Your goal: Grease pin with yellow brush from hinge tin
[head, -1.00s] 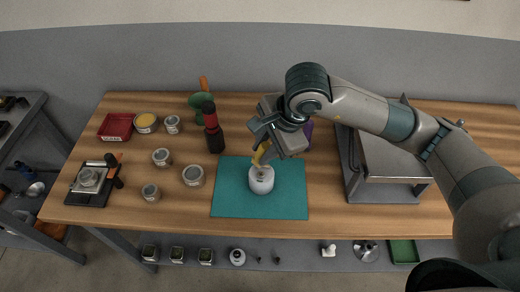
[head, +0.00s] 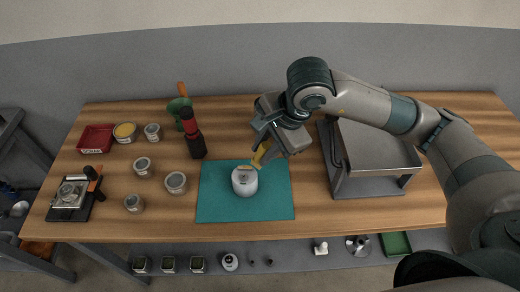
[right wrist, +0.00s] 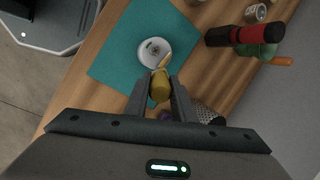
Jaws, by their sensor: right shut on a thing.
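My right gripper (head: 265,147) is shut on the yellow brush (head: 260,155), just above and to the right of a white round pot. In the right wrist view the yellow brush (right wrist: 160,90) sits between the fingers, its tip towards the pot (right wrist: 153,51). The white pot (head: 245,182) stands on the teal mat (head: 215,205). A tan strip, perhaps the pin, lies across its top; I cannot tell if the brush touches it. Several grey tins stand at the left; their labels are unreadable, so I cannot tell which is the hinge tin. My left gripper is out of view.
A black-and-red cylinder (head: 193,135) and a green cup (head: 177,107) stand behind the mat's left side. A red tray (head: 96,138), a yellow-topped tin (head: 125,131) and a small scale-like device (head: 70,195) are at far left. A grey metal housing (head: 375,187) stands at right.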

